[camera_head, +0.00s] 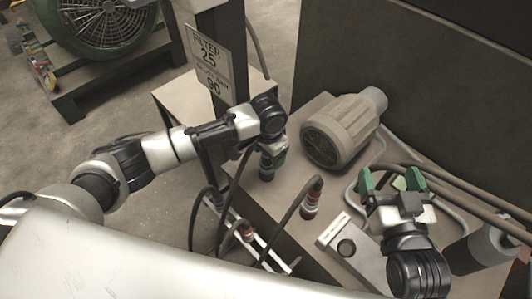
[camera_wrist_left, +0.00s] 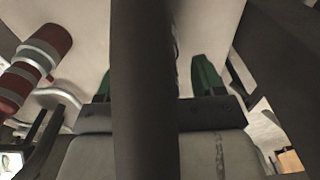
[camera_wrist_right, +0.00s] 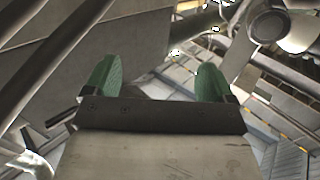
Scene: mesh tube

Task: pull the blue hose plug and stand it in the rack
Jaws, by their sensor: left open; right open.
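The blue hose plug (camera_head: 266,172) stands on the grey bench, below my left gripper (camera_head: 272,156) in the head view. Its dark hose seems to run up past that gripper. In the left wrist view my left gripper (camera_wrist_left: 155,82) is open with green fingertips apart, and a broad dark hose (camera_wrist_left: 143,60) crosses in front of them. I cannot tell whether they touch the plug. A pale rail (camera_head: 268,248), perhaps the rack, runs along the bench's front side and holds red-banded plugs. My right gripper (camera_head: 388,182) is open and empty over the right of the bench; the right wrist view shows it too (camera_wrist_right: 157,80).
A red plug (camera_head: 311,200) with a hose stands mid-bench; a red part (camera_wrist_left: 32,68) shows in the left wrist view. A ribbed motor (camera_head: 340,132) stands behind. A metal block with a round hole (camera_head: 330,234), bent pipes (camera_head: 440,176) and a grey cylinder (camera_head: 487,244) crowd the right.

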